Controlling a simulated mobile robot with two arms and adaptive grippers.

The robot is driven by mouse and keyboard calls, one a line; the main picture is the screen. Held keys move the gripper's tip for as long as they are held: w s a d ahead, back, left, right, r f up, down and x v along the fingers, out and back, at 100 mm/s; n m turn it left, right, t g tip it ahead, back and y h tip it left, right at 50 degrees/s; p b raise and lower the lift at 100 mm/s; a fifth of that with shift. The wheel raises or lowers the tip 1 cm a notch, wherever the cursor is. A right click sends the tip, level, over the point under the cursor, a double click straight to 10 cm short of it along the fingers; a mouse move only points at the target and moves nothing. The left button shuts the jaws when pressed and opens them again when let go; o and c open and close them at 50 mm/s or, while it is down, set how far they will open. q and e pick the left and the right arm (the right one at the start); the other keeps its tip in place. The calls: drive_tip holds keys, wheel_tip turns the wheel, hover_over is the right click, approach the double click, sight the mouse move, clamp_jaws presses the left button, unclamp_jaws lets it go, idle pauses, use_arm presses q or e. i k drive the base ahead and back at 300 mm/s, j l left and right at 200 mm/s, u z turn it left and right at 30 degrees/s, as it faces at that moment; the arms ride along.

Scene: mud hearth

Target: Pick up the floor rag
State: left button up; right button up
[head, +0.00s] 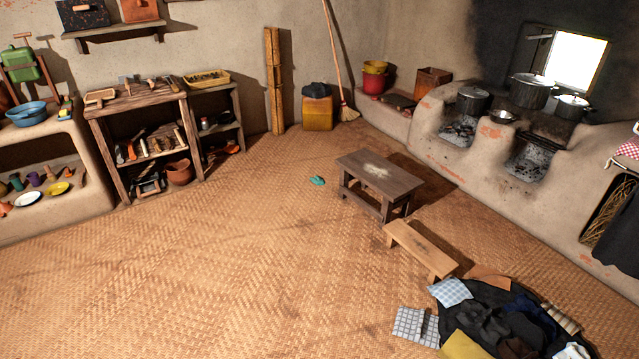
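A small crumpled teal cloth-like thing (317,181) lies on the woven floor, just left of the dark low table; it is too small to tell for sure that it is the floor rag. A grey-white checked cloth (417,326) lies flat on the floor at the left edge of a clothes heap at the bottom right. Neither of my grippers shows in the head view.
The dark low table (378,173) and a lighter bench (420,248) stand mid-right. The clothes heap (490,320) lies in front of them. Shelves (150,110) line the left wall, the clay hearth (470,150) the right. Woven floor (200,270) is clear at centre-left.

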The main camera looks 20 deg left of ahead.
sight(317, 180)
drive_tip(key=i+j+u, duration=0.4)
drive_tip(key=i+u, duration=0.4)
drive_tip(key=i+j+u, duration=0.1)
drive_tip(key=i+u, duration=0.7)
drive_tip(key=i+j, duration=0.15)
drive_tip(key=i, duration=0.9)
drive_tip(key=i+j, duration=0.1)
drive_tip(key=i, duration=0.9)
drive_tip(key=i+l+z, duration=0.1)
drive_tip(key=i+z, duration=0.65)
drive_tip(key=z, duration=0.2)
drive_tip(key=i+j+z, duration=0.25)
drive_tip(key=i+z, duration=0.2)
drive_tip(key=i+j+z, duration=0.25)
drive_tip(key=z, duration=0.2)
drive_tip(key=j, duration=0.1)
